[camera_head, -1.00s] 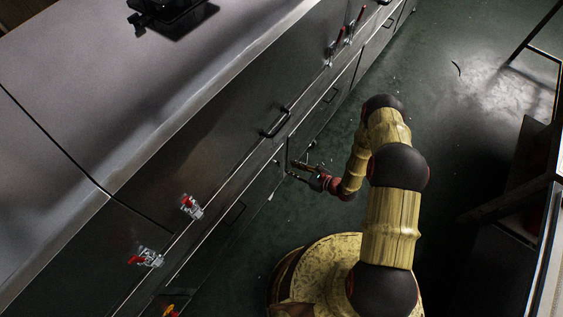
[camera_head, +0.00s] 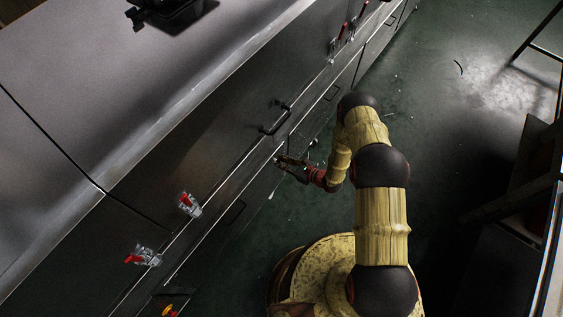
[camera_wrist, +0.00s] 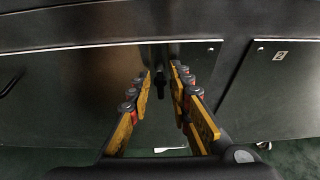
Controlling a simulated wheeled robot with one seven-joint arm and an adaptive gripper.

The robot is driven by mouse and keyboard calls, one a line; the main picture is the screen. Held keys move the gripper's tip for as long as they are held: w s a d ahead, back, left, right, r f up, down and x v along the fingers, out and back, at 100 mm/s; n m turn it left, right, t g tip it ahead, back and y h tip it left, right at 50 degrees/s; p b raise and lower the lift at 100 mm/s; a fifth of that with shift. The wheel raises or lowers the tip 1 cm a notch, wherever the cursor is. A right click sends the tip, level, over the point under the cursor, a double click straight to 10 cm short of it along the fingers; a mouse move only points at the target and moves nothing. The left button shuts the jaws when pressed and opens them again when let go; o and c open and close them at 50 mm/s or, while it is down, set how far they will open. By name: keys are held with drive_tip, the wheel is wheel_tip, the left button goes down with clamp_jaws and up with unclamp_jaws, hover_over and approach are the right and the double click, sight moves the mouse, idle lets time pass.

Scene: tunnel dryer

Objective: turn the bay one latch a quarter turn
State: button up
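My gripper (camera_head: 279,160) is at the lower front of the grey dryer (camera_head: 215,120) in the head view, its fingers pointing at the lower panels. In the wrist view the two yellow fingers (camera_wrist: 161,72) are apart. A small dark latch-like part (camera_wrist: 160,84) shows between them, near the top edge of a dark lower door (camera_wrist: 80,85). I cannot tell whether either finger touches it. In the head view that part is hidden by my gripper.
A black bar handle (camera_head: 275,120) is above my gripper. Red-handled toggle clamps (camera_head: 188,204) sit along the front to the left, with others (camera_head: 335,46) farther back. A dark frame (camera_head: 510,180) stands at right. Green floor (camera_head: 440,110) between is open.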

clamp_jaws()
idle(0.5)
drive_tip(key=b, duration=0.1)
drive_tip(key=m+b, duration=0.1)
drive_tip(key=m+g+y+b, duration=0.1)
drive_tip(key=shift+w+d+f, duration=0.2)
drive_tip(key=shift+w+d, duration=0.05)
drive_tip(key=shift+w, duration=0.05)
drive_tip(key=m+b, duration=0.1)
drive_tip(key=m+g+y+b, duration=0.1)
drive_tip(key=m+b, duration=0.1)
drive_tip(key=shift+w+d+f+m+g+y+b, duration=0.2)
drive_tip(key=shift+w+f+m+g+y+b, duration=0.05)
drive_tip(key=shift+m+g+y+b, duration=0.05)
drive_tip(key=m+y+b, duration=0.1)
drive_tip(key=m+b, duration=0.1)
drive_tip(key=m+g+y+b, duration=0.1)
drive_tip(key=m+b, duration=0.1)
drive_tip(key=shift+w+d+f, duration=0.15)
drive_tip(key=shift+f, duration=0.2)
drive_tip(key=shift+w+f+m+y+b, duration=0.15)
drive_tip(key=shift+m+y+b, duration=0.75)
drive_tip(key=shift+m, duration=1)
